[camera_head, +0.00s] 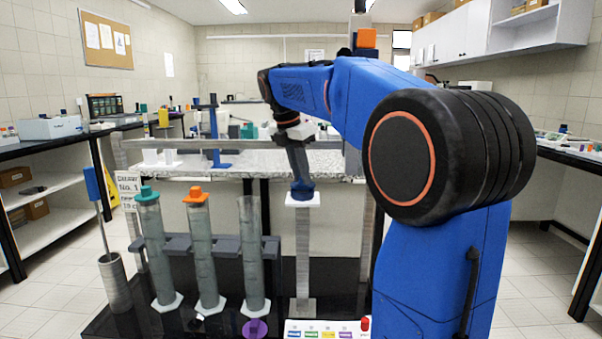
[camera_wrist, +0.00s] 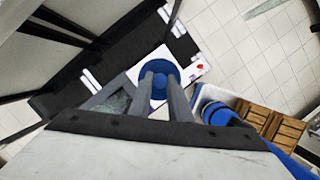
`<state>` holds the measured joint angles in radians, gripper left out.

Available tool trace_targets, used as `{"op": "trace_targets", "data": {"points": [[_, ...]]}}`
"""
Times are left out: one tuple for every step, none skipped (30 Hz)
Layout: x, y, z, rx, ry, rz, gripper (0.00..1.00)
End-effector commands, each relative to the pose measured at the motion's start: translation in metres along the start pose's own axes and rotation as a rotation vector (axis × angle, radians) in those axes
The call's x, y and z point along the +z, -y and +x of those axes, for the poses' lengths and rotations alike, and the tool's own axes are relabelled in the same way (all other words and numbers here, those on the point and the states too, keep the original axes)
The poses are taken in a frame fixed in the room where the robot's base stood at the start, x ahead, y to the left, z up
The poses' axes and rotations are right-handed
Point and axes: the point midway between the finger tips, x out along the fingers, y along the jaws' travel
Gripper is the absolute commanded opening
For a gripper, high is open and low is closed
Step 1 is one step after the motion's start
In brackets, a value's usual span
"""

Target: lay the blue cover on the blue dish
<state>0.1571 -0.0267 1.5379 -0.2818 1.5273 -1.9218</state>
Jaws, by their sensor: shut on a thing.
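My gripper (camera_head: 301,178) points down, shut on the blue cover (camera_head: 302,192). In the wrist view the cover (camera_wrist: 158,68) is a round blue disc at the tips of my gripper (camera_wrist: 160,85). In the head view the cover is right above a white plate (camera_head: 302,201) at the top of a grey metal post (camera_head: 303,255). I cannot tell whether they touch. I cannot make out a separate blue dish; it may be hidden under the cover.
Left of the post, clear cylinders stand in a dark rack (camera_head: 228,245), one with a teal cap (camera_head: 148,194) and one with an orange cap (camera_head: 196,195). A purple disc (camera_head: 255,329) and a button panel (camera_head: 325,329) are in front. A stone-topped counter (camera_head: 330,165) stands behind.

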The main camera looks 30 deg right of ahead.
Motion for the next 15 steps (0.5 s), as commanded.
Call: {"op": "trace_targets", "data": {"points": [[-0.0002, 0.0001, 0.0006, 0.0, 0.0, 0.0, 0.0], [-0.0003, 0.0001, 0.0009, 0.0, 0.0, 0.0, 0.0], [-0.0004, 0.0001, 0.0014, 0.0, 0.0, 0.0, 0.0], [-0.0005, 0.0001, 0.0017, 0.0, 0.0, 0.0, 0.0], [-0.0007, 0.0001, 0.002, 0.0, 0.0, 0.0, 0.0], [-0.0008, 0.0001, 0.0025, 0.0, 0.0, 0.0, 0.0], [-0.0009, 0.0001, 0.0029, 0.0, 0.0, 0.0, 0.0], [-0.001, 0.0001, 0.0032, 0.0, 0.0, 0.0, 0.0], [-0.0011, 0.0001, 0.0037, 0.0, 0.0, 0.0, 0.0], [-0.0013, 0.0001, 0.0041, 0.0, 0.0, 0.0, 0.0], [-0.0014, 0.0001, 0.0044, 0.0, 0.0, 0.0, 0.0], [-0.0015, 0.0001, 0.0049, 0.0, 0.0, 0.0, 0.0], [-0.0017, 0.0001, 0.0053, 0.0, 0.0, 0.0, 0.0], [-0.0018, 0.0001, 0.0057, 0.0, 0.0, 0.0, 0.0], [-0.0019, 0.0001, 0.0061, 0.0, 0.0, 0.0, 0.0]]}}
